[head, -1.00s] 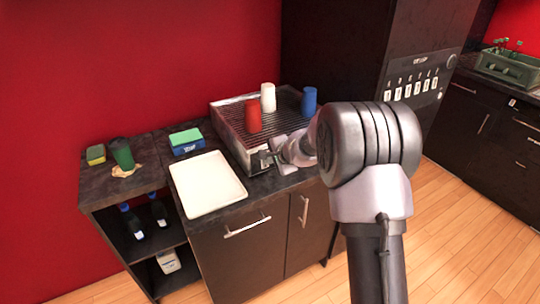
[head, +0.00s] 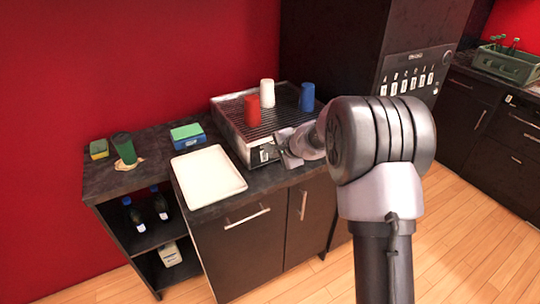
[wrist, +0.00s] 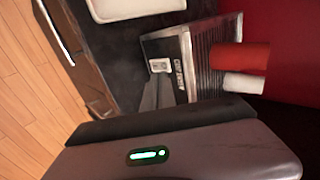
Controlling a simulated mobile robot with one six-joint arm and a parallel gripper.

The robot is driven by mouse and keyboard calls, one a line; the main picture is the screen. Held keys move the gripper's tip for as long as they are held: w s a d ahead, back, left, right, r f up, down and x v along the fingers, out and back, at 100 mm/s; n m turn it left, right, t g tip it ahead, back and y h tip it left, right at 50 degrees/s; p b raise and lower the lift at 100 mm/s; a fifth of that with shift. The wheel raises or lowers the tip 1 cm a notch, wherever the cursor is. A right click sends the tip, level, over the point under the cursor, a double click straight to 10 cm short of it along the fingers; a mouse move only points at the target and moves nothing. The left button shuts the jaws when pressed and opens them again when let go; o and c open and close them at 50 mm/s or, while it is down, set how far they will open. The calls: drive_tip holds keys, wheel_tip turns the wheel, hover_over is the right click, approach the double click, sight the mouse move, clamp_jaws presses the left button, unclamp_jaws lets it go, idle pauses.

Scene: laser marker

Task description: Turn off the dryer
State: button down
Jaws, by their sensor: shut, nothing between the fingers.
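The dryer (head: 228,128) is a metal box with a ribbed top on the dark counter. A small pale switch (head: 265,154) sits on its front face; it also shows in the wrist view (wrist: 158,66), beside a dark panel with white lettering. I cannot tell which way the switch is set. My gripper (head: 284,156) is shut and empty, just right of the switch in the head view, close to the dryer's front. In the wrist view its grey fingers (wrist: 157,92) point toward the switch; whether they touch the dryer is unclear.
A red cup (head: 252,109), a white cup (head: 267,92) and a blue cup (head: 307,97) stand on the dryer. A white tray (head: 208,177) lies left of it. A sponge and box (head: 187,136) and a green cup (head: 124,148) are farther left.

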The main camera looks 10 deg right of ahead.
drive_tip(key=w+r+p+v, duration=0.1)
drive_tip(key=p+v, duration=0.2)
drive_tip(key=v, duration=0.7)
drive_tip(key=shift+w+a+r, duration=0.2)
drive_tip(key=shift+a+r, duration=0.1)
drive_tip(key=shift+r, duration=0.15)
drive_tip(key=shift+s, duration=0.1)
